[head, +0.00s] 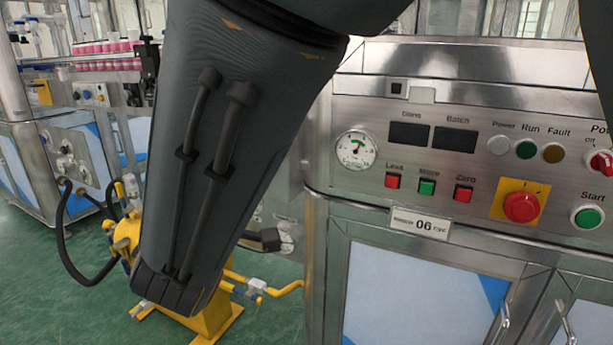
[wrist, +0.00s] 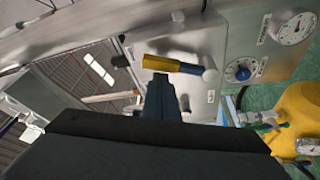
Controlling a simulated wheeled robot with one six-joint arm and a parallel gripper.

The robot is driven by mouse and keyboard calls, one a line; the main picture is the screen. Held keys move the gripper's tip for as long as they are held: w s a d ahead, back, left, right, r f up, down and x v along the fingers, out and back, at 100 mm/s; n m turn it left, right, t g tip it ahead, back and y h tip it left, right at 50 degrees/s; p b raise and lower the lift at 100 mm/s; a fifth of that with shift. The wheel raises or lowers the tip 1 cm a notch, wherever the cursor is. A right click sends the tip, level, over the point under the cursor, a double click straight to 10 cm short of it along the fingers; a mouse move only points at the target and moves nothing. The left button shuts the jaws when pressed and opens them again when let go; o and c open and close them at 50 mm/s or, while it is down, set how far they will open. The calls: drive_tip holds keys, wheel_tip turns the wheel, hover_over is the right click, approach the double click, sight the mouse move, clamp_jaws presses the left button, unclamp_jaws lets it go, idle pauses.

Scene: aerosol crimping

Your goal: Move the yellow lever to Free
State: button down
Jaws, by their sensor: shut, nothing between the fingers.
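The lever (wrist: 163,64) shows in the wrist view, upper middle, in front of a grey metal panel (wrist: 205,45). Its left part is yellow and its right part is blue, with a pale round end at the right. It lies nearly level, tilting slightly down to the right. My gripper (wrist: 161,82) is shut and empty. Its dark blue fingertips appear just below the lever in the picture; I cannot tell if they touch it. No Free marking can be read. The lever is not visible in the head view, where my arm covers much of the middle.
In the wrist view, a blue dial (wrist: 239,69) and a gauge (wrist: 294,29) are right of the lever, with a yellow tank (wrist: 302,108) below them. In the head view, a control cabinet (head: 465,85) with buttons fills the right. Green floor (head: 60,275) is open at lower left.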

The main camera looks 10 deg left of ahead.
drive_tip(key=shift+s+d+f+m+t+b, duration=0.2)
drive_tip(key=shift+m+b, duration=0.25)
drive_tip(key=shift+b, duration=0.45)
drive_tip(key=shift+w+d+f+m+t+b, duration=0.1)
drive_tip(key=shift+d+m+b, duration=0.3)
drive_tip(key=shift+b, duration=0.45)
drive_tip(key=shift+r+m, duration=0.1)
drive_tip(key=shift+m, duration=0.15)
drive_tip(key=s+a+b, duration=0.2)
drive_tip(key=s+a, duration=0.1)
drive_tip(key=s, duration=0.6)
drive_tip(key=shift+r+b, duration=0.25)
drive_tip(key=shift+b, duration=0.15)
drive_tip(key=shift+d+h, duration=0.1)
drive_tip(key=shift+h, duration=0.3)
